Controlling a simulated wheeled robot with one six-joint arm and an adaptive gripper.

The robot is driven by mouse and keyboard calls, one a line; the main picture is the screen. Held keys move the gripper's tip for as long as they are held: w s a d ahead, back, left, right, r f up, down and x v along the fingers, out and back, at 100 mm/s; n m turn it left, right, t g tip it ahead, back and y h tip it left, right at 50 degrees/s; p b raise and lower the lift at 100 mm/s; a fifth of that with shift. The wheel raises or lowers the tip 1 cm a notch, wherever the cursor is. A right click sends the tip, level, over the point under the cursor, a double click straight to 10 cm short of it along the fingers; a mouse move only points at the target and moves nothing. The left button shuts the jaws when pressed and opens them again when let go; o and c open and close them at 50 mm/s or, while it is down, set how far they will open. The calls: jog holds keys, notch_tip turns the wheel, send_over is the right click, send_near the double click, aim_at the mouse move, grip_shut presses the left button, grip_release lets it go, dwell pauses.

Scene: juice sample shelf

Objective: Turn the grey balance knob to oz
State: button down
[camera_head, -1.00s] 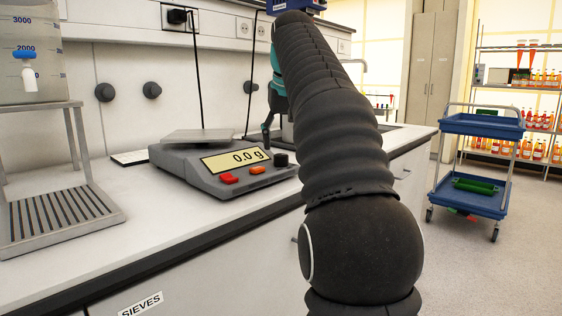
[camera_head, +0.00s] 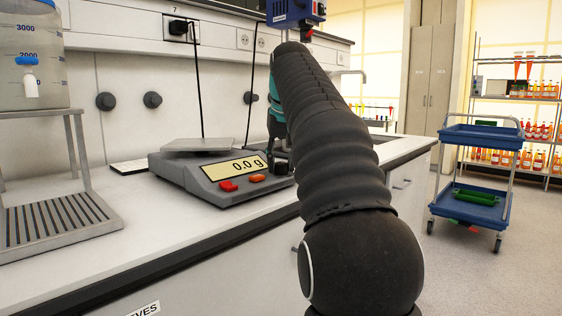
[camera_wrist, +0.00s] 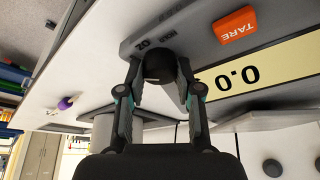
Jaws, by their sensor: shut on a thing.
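The balance (camera_head: 205,179) stands on the bench, its display (camera_head: 236,168) reading 0.0 g. Its knob (camera_head: 281,167) is at the right end of the front panel and looks dark. In the wrist view the knob (camera_wrist: 160,66) sits between the two fingers of my gripper (camera_wrist: 160,70), which is shut on it. The balance shows upside down there, with an "oz" label (camera_wrist: 143,43) and another small label beside the knob. The knob's pointer cannot be made out. In the head view my arm hides most of the gripper.
Red (camera_head: 229,186) and orange (camera_head: 258,178) buttons sit close to the knob; the orange one reads TARE (camera_wrist: 235,25) in the wrist view. A metal rack (camera_head: 60,215) with a water container (camera_head: 30,60) stands left. A blue cart (camera_head: 480,135) is at right.

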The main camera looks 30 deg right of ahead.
jog(key=shift+r+m+p, duration=0.1)
jog(key=shift+m+p, duration=0.2)
jog(key=m+h+p, duration=0.1)
jog(key=m+p, duration=0.2)
jog(key=shift+a+r+g, duration=0.1)
jog(key=shift+g, duration=0.3)
jog(key=m+h+p, duration=0.1)
jog(key=m, duration=0.2)
jog(key=shift+w+g, duration=0.1)
jog(key=shift+g, duration=0.3)
jog(key=shift+m+h, duration=0.4)
jog(key=shift+m, duration=0.7)
jog(key=c, duration=0.8)
grip_release()
jog(key=shift+o, duration=0.2)
